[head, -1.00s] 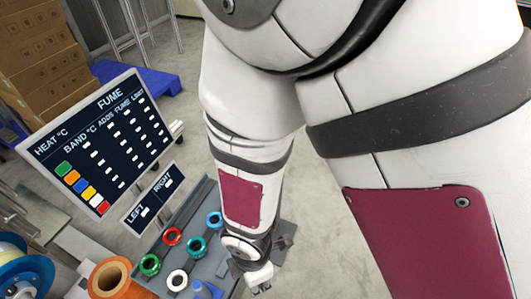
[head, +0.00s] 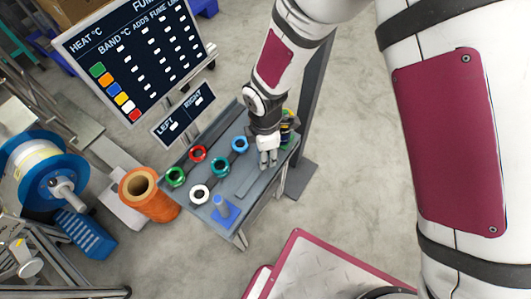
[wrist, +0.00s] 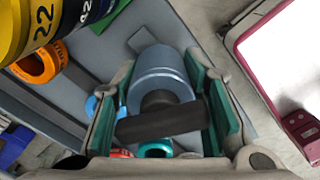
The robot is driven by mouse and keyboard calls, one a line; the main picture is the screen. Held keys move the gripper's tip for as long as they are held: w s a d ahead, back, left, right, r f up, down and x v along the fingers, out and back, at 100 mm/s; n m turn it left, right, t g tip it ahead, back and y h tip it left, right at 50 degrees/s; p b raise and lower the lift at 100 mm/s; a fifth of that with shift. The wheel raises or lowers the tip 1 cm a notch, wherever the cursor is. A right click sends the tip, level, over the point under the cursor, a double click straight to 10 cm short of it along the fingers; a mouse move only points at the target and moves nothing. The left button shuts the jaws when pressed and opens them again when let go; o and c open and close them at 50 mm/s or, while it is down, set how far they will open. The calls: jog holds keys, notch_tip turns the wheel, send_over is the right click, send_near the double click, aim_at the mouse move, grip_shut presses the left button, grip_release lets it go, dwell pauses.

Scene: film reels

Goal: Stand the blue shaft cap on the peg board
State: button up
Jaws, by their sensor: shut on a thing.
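My gripper (head: 268,158) is over the right part of a grey bench, right of the coloured rings. In the wrist view its two teal-padded fingers (wrist: 160,88) are shut on a steel-blue cylinder (wrist: 160,68), which I take for the blue shaft cap. A dark bar (wrist: 160,120) crosses its near end. The held cap is mostly hidden in the head view. I cannot tell whether its far end touches the surface. The grey board (head: 245,178) under the rings may be the peg board; no bare pegs show clearly.
Blue (head: 239,143), red (head: 198,153), green (head: 175,176), teal (head: 220,168) and white (head: 199,193) rings are left of my gripper. A yellow-and-blue stack (wrist: 50,25) is close to my gripper.

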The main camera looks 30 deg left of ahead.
jog(key=shift+f, duration=0.6)
jog(key=shift+f, duration=0.15)
jog(key=o, duration=1.3)
notch_tip(320, 180, up, 12)
jog(key=shift+f+p, duration=0.1)
jog(key=shift+p, duration=1.15)
jog(key=shift+r, duration=0.25)
